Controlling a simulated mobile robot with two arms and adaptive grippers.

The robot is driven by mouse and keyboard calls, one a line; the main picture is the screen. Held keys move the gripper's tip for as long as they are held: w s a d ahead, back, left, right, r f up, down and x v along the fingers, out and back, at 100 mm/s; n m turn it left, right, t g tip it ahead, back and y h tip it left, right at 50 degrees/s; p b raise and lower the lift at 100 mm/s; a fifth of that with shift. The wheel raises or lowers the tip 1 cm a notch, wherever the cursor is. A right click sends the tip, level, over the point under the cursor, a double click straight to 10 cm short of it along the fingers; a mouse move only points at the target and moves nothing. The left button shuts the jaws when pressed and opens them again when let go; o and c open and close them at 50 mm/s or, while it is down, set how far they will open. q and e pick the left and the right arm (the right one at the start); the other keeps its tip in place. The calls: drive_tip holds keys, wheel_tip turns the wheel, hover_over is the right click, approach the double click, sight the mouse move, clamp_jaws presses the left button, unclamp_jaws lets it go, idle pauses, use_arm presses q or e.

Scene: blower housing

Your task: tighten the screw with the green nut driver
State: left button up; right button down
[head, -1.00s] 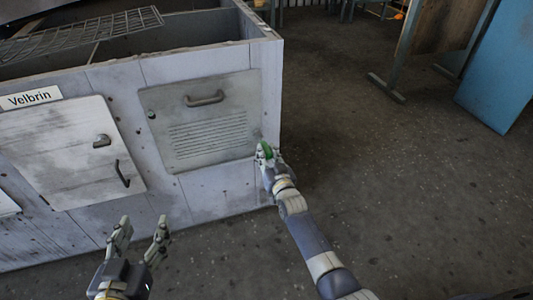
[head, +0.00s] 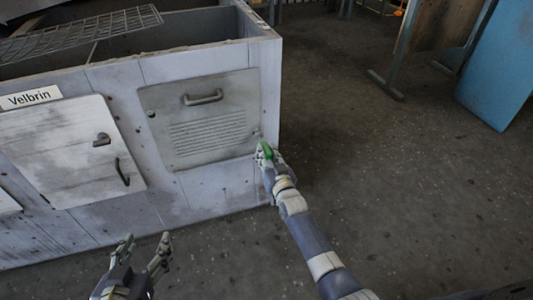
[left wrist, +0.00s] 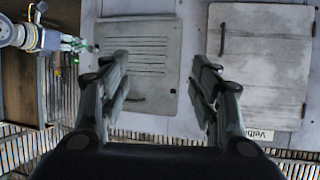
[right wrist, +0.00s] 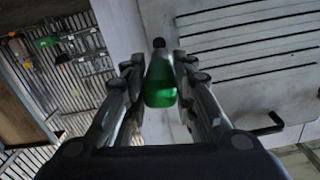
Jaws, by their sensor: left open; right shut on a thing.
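The green nut driver (head: 265,150) is in my right gripper (head: 268,158), at the lower right corner of the vented panel (head: 205,120). In the right wrist view the green handle (right wrist: 160,85) lies between the fingers of my right gripper (right wrist: 160,72), its dark end pointing away toward the housing. The screw at that corner cannot be made out, and whether the driver touches it cannot be told. My left gripper (head: 144,250) is open and empty, low in front of the housing; its spread fingers show in the left wrist view (left wrist: 160,68).
The grey housing (head: 225,190) has a second door (head: 70,150) with a latch and handle, left of the vented panel. A wire rack (head: 80,35) lies over its open top. A blue board (head: 500,70) stands at the back right. The floor (head: 400,180) to the right is clear.

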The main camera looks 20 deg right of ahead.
use_arm(q)
drive_tip(key=shift+s+a+f+g, duration=0.35)
drive_tip(key=shift+s+f+g, duration=0.05)
drive_tip(key=shift+f, duration=0.15)
use_arm(e)
drive_tip(key=shift+s, duration=0.2)
use_arm(q)
drive_tip(key=shift+y, duration=0.3)
